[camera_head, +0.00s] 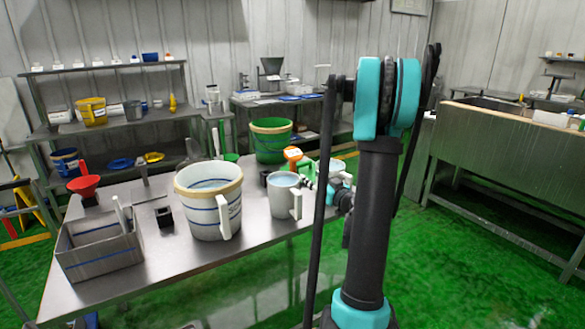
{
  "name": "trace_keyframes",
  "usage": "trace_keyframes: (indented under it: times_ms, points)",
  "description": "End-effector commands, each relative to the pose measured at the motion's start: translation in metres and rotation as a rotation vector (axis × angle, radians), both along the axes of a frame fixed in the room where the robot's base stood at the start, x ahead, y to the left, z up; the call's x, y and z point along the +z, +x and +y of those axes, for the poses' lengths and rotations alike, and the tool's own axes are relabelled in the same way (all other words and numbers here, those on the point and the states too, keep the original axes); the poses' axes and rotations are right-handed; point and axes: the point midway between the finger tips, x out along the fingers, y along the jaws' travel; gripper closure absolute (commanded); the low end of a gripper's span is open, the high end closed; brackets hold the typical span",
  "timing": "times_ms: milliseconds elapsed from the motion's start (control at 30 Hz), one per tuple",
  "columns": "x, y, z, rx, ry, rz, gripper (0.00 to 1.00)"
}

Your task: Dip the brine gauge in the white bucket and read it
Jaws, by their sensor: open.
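The white bucket (205,215) has a tan rim, blue stripes and a white handle. It stands upright on the metal table (165,270) and holds pale liquid. A smaller pale jug (283,207) with a white handle stands to its right. I cannot tell for sure which thing is the brine gauge. A thin white stick (120,212) leans in the grey box at the left. An orange-topped item (293,154) sits behind the jug. My gripper (318,184) is open, just right of the jug, and partly hidden by my arm. Nothing is clearly seen in its fingers.
The grey box (100,257) stands at the table's left front, with a small black block (163,215) and a red funnel (84,185) nearby. A green bucket (271,141) stands behind. Shelves line the wall. A large metal trough (505,150) is at the right.

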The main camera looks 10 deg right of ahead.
Motion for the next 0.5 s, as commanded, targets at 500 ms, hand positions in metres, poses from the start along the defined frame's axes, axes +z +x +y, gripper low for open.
trace_keyframes:
  times_ms: [500]
  points:
    - [0.0,0.078,0.026,0.001,0.001,0.001,0.53]
